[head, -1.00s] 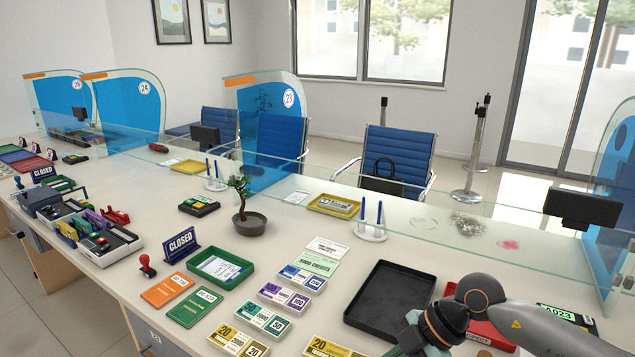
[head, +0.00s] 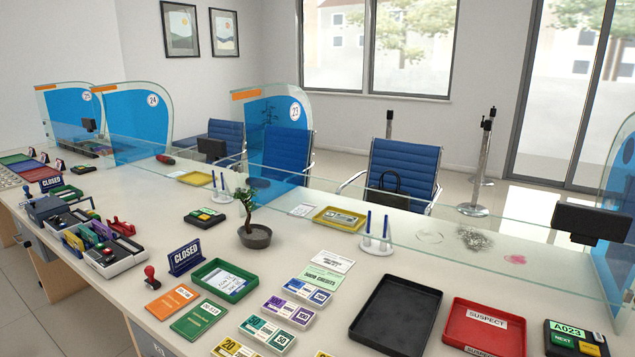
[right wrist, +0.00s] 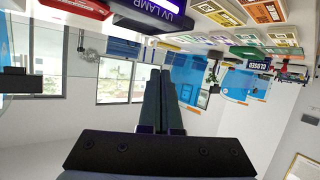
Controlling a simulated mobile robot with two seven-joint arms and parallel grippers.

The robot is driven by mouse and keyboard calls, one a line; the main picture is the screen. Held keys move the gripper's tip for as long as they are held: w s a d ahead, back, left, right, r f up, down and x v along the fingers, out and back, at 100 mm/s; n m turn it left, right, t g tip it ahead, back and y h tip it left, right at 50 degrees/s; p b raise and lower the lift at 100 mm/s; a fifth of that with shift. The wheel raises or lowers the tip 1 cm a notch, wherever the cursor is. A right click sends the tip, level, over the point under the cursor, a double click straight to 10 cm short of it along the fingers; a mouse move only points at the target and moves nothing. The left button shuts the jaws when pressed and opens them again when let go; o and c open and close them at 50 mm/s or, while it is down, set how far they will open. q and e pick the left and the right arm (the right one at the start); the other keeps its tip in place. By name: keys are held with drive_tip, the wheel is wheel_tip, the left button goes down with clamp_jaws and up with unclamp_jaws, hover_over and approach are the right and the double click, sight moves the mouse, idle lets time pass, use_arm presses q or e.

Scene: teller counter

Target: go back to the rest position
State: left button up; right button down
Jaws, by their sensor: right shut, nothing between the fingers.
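My right gripper (right wrist: 160,80) shows in the right wrist view with its two fingers together and nothing between them. That view is upside down, with the counter along its top. The fingers point at the windows and the blue dividers, and touch nothing that I can see. In the head view neither gripper nor arm shows now. The counter (head: 290,275) lies open to view there.
A black tray (head: 397,318), a red SUSPECT tray (head: 484,328) and a ticket device (head: 575,340) stand at the front right. Banknote bundles (head: 288,310), a green tray (head: 223,280) and a CLOSED sign (head: 185,257) are left of them. A glass screen (head: 470,235) runs behind.

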drive_tip(key=s+d+f+g, duration=0.1)
drive_tip(key=s+f+g, duration=0.1)
drive_tip(key=s+f, duration=0.1)
drive_tip(key=s+f+g, duration=0.2)
drive_tip(key=s+f, duration=0.1)
drive_tip(key=s, duration=0.1)
drive_tip(key=s+d+f+g, duration=0.1)
drive_tip(key=s+f, duration=0.2)
drive_tip(key=shift+s+d+g+h, duration=0.15)
drive_tip(key=shift+d+g+h, duration=0.15)
drive_tip(key=shift+d+g, duration=0.1)
drive_tip(key=s+f+g, duration=0.4)
drive_tip(key=s+g, duration=0.1)
drive_tip(key=s, duration=0.5)
drive_tip(key=w+a+f+t+y+p, duration=0.1)
drive_tip(key=w+a+f+t+y, duration=0.2)
drive_tip(key=f+t, duration=0.3)
drive_tip(key=shift+w+a+f+n, duration=0.4)
drive_tip(key=shift+w+a+f, duration=0.35)
drive_tip(key=shift+f, duration=1)
